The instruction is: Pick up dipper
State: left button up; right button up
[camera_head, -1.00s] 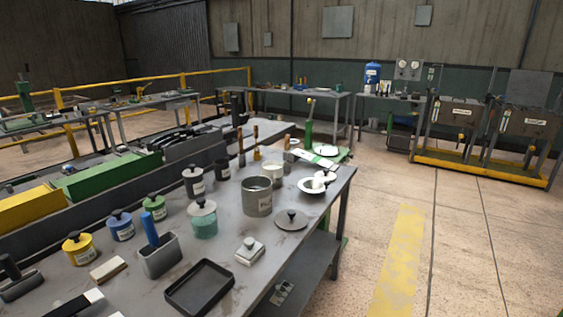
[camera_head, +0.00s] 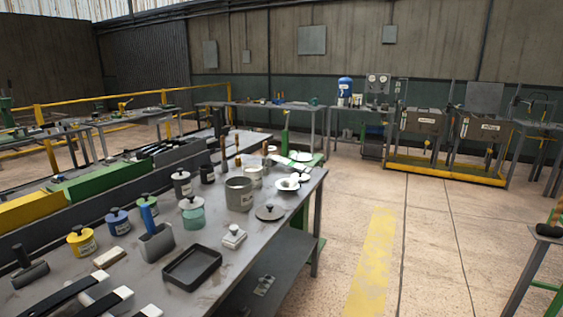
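I cannot make out a dipper for certain among the items on the grey workbench (camera_head: 215,262). A grey holder (camera_head: 157,243) with a blue-handled tool (camera_head: 147,215) in it stands near the middle left. A large grey pot (camera_head: 239,194) stands further back, with a white bowl (camera_head: 288,185) to its right. Several tools with black handles and pale parts lie at the near left, such as this one (camera_head: 105,301). Upright wooden handles (camera_head: 237,142) stand behind the pots. Neither of my grippers shows in the head view.
A black tray (camera_head: 192,266), a white lidded box (camera_head: 234,236), a grey lid (camera_head: 270,212) and a yellow jar (camera_head: 81,240) crowd the bench. Open floor with a yellow stripe (camera_head: 372,265) lies right of it. Another table (camera_head: 545,238) enters at the right edge.

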aim_at(266, 171)
jog(key=z, duration=0.8)
jog(key=i, duration=1)
jog(key=z, duration=0.7)
jog(key=i, duration=1.15)
jog(key=u, duration=0.9)
jog(key=i, duration=0.95)
jog(key=u, duration=0.85)
